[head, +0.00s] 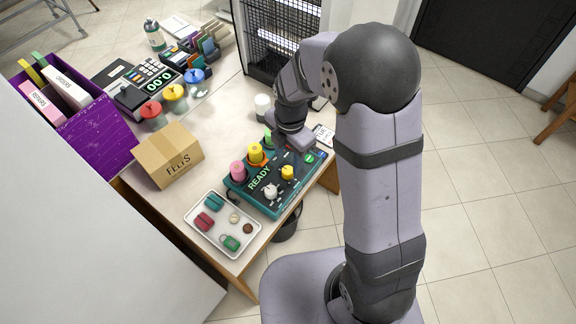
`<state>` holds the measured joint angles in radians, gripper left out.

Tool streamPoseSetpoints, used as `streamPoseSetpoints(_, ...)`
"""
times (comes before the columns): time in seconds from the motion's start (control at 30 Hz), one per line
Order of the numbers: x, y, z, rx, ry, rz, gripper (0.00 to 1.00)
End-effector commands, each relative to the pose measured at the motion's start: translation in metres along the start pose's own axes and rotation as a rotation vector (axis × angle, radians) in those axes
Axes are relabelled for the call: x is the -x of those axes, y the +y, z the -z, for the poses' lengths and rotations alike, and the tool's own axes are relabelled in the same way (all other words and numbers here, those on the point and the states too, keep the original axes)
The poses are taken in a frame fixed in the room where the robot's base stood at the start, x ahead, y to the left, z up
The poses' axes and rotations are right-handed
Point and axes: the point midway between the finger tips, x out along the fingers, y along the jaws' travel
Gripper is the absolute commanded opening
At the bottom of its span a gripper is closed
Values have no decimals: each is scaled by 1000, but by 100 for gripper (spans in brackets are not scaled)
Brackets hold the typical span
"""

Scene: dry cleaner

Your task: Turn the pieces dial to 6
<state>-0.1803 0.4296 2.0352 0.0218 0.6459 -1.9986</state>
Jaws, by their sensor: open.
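The teal control box (264,208) sits at the desk's front right, its dark top showing a green READY display (264,178). A yellow knob (288,173) and a white knob (271,192) stand on its top. Their labels are too small to read, so I cannot tell which is the pieces dial or where it points. Pink (238,171), yellow (255,153) and green (268,138) cylinders line the box's back edge. My gripper (296,143) is open above the box's far right part, behind the yellow knob and apart from it. Its fingertips are mostly hidden.
A white tray (190,224) with small items lies in front of the box. A cardboard box (168,157) stands to the left. A white cylindrical object (262,106) stands behind the control box, near a black wire cage (258,45). Desk space between them is clear.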

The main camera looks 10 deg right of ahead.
Motion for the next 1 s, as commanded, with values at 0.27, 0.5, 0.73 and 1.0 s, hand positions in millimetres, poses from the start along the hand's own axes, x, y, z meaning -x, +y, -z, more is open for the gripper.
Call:
streamPoseSetpoints(0.27, -35, -1, 1, 0, 2, 4, 45)
streamPoseSetpoints(0.5, -51, -1, 0, -1, 1, 2, 45)
streamPoseSetpoints(0.73, -54, 0, 0, -1, 0, 0, 45)
streamPoseSetpoints(1.0, -54, 0, 0, -1, 0, 0, 7)
